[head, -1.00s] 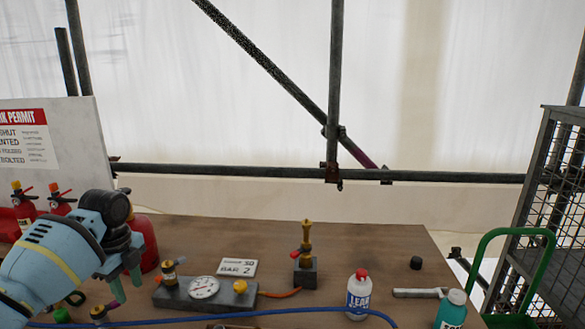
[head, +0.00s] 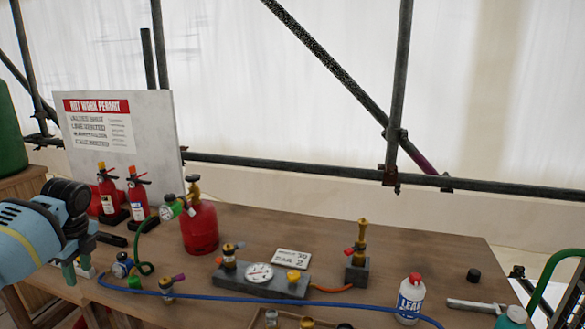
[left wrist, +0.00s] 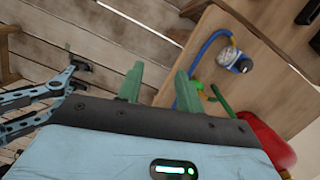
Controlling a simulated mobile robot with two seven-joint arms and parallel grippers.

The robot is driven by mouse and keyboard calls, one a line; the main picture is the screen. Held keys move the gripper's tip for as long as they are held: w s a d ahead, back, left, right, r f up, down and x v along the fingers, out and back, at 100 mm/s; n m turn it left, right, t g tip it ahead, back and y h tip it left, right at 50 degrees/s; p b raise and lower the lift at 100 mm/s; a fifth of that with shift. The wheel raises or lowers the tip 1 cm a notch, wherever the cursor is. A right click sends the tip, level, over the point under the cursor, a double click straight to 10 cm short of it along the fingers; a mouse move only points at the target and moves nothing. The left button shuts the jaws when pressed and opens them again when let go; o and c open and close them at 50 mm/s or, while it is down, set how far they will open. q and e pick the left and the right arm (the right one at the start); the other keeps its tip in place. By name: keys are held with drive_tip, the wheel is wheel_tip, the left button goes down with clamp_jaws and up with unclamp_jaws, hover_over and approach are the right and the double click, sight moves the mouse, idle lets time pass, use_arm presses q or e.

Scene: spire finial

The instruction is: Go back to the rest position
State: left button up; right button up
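My left gripper (head: 76,262) is at the left of the head view, by the left end of the wooden workbench (head: 430,245). In the left wrist view its two green fingers (left wrist: 158,86) stand apart with nothing between them. Floorboards and the bench edge show beyond the fingers. A blue regulator (head: 122,265) and a blue hose (head: 240,298) lie on the bench to the right of the gripper. My right gripper does not show in the head view.
A red gas cylinder (head: 199,228), two red extinguishers and a permit board (head: 160,140) stand at the bench's left. A gauge block (head: 262,280), a torch on a stand and a white bottle (head: 410,298) are farther right. Scaffold poles stand behind.

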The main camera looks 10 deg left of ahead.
use_arm(q)
wheel_tip(320, 180, down, 13)
drive_tip(key=s+n+y, duration=0.1)
drive_tip(key=s+y, duration=0.1)
drive_tip(key=s+d+f+n+t+h, duration=0.1)
drive_tip(key=s+d+f+t, duration=0.1)
drive_tip(key=s+d+f, duration=0.5)
drive_tip(key=s+d+f+n+t, duration=0.1)
drive_tip(key=s+d+f+t, duration=0.15)
drive_tip(key=s+f, duration=0.8)
drive_tip(key=s+d+f+n+t+h, duration=0.25)
drive_tip(key=s+d+h, duration=0.25)
drive_tip(key=s+d, duration=1.15)
drive_tip(key=s+d+n, duration=0.3)
drive_tip(key=d+n, duration=0.6)
drive_tip(key=d, duration=0.5)
drive_tip(key=w+r+t+p, duration=0.2)
drive_tip(key=w+r+p, duration=0.2)
drive_tip(key=shift+r, duration=0.4)
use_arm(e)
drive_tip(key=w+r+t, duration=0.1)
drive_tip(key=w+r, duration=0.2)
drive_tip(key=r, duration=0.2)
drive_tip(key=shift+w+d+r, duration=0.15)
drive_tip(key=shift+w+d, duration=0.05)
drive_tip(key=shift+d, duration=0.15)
